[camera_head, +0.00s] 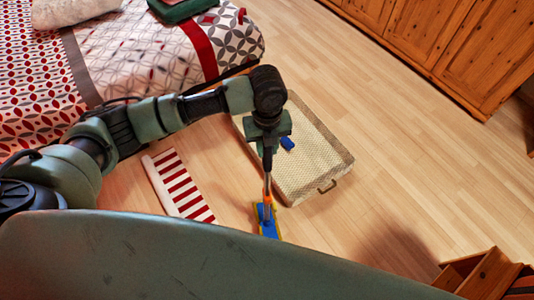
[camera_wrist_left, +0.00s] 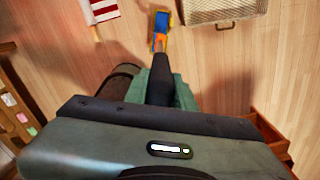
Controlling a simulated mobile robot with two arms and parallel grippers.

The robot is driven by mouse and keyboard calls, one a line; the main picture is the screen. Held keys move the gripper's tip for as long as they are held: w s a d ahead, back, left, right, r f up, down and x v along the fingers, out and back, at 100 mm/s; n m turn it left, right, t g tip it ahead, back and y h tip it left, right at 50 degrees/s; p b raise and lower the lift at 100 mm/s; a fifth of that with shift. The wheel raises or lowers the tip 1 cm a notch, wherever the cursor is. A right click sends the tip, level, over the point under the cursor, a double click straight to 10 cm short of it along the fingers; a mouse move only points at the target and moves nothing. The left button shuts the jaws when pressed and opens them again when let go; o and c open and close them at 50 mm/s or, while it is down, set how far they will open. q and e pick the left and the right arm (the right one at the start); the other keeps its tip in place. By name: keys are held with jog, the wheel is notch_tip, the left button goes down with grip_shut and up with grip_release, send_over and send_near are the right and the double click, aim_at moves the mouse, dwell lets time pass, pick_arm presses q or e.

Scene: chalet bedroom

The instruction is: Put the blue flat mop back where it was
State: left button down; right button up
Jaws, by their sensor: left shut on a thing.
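The blue flat mop (camera_head: 268,222) has a blue head with yellow edges and a thin handle. In the head view its head is low at the centre, just left of the near corner of a wicker-like box. My left gripper (camera_head: 267,150) is shut on the mop's handle and holds it roughly upright, head down. Whether the head touches the floor I cannot tell. In the left wrist view the mop (camera_wrist_left: 162,22) points away from the gripper (camera_wrist_left: 160,65) at the top centre. My right gripper is not in view.
The light woven box (camera_head: 325,150) with a dark handle stands on the floor; a small blue thing (camera_head: 287,142) shows over it. A red-and-white striped cloth (camera_head: 178,187) lies to the left. A bed (camera_head: 150,55) is behind, wooden cabinets (camera_head: 440,35) back right.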

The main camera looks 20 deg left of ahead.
pick_arm(q)
jog(key=shift+f, duration=2.05)
jog(key=shift+s+f, duration=0.25)
jog(key=shift+f, duration=0.2)
jog(key=c, duration=1.2)
grip_release()
jog(key=shift+f, duration=0.15)
jog(key=shift+o, duration=0.2)
jog(key=shift+w, duration=0.15)
notch_tip(320, 180, up, 14)
jog(key=shift+f+b, duration=0.2)
jog(key=shift+b, duration=0.1)
